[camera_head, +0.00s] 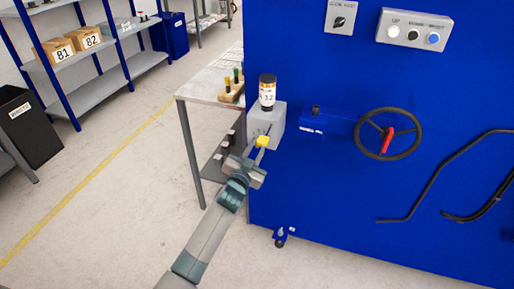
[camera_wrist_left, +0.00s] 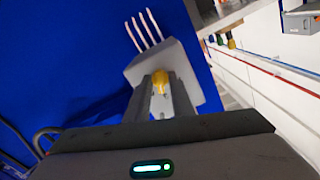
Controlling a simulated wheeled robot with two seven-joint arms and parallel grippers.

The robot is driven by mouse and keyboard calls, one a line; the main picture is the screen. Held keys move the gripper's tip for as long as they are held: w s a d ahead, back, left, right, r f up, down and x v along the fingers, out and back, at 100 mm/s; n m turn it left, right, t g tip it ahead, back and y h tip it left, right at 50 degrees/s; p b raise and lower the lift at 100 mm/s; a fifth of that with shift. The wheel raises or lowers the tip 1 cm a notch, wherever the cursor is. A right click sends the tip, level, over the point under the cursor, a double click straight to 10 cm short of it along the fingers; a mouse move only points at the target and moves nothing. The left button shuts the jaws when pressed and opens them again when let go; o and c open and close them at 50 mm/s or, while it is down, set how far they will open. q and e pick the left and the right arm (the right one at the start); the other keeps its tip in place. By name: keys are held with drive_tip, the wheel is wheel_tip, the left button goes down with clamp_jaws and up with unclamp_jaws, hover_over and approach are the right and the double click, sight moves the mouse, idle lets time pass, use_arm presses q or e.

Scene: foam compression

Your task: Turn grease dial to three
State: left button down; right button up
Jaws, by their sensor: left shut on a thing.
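The yellow dial (camera_head: 262,141) sits on the front of a grey box (camera_head: 279,119) fixed at the left edge of the blue machine. My left gripper (camera_head: 257,152) reaches up to the dial from below and is shut on it. The left wrist view shows the yellow dial (camera_wrist_left: 160,80) between the two fingers of my left gripper (camera_wrist_left: 159,92). The dial's scale marks and its setting are too small or hidden to read. A dark-capped container (camera_head: 267,92) with a label stands on top of the box. My right gripper is in neither view.
The blue machine (camera_head: 340,220) fills the right side, with a black handwheel (camera_head: 388,112) with a red handle, a button panel (camera_head: 414,30) and black bent bars. A metal table (camera_head: 205,88) stands behind the box. Open floor lies to the left.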

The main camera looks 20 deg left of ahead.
use_arm(q)
drive_tip(key=c, duration=1.9)
unclamp_jaws()
